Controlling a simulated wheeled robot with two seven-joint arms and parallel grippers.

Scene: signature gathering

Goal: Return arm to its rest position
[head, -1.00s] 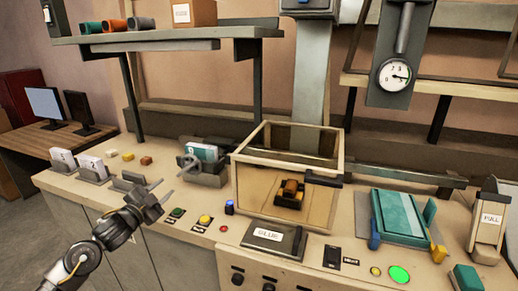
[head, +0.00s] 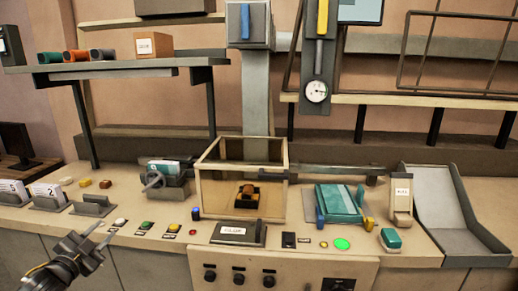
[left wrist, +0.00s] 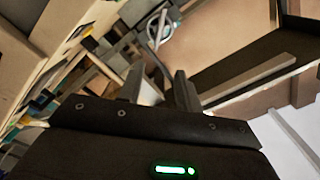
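My left gripper (head: 104,234) is at the lower left of the head view, at the front edge of the counter (head: 290,243), just left of the row of buttons. Its dark fingers stand apart and nothing shows between them. In the left wrist view the two fingers (left wrist: 157,88) are also spread and empty. My right arm and gripper are in neither view.
Card holders (head: 47,198), a small vise (head: 165,180), a clear-sided box (head: 240,187), a teal stack (head: 338,203) and a grey chute (head: 455,220) stand on the counter. A shelf (head: 130,66) hangs above.

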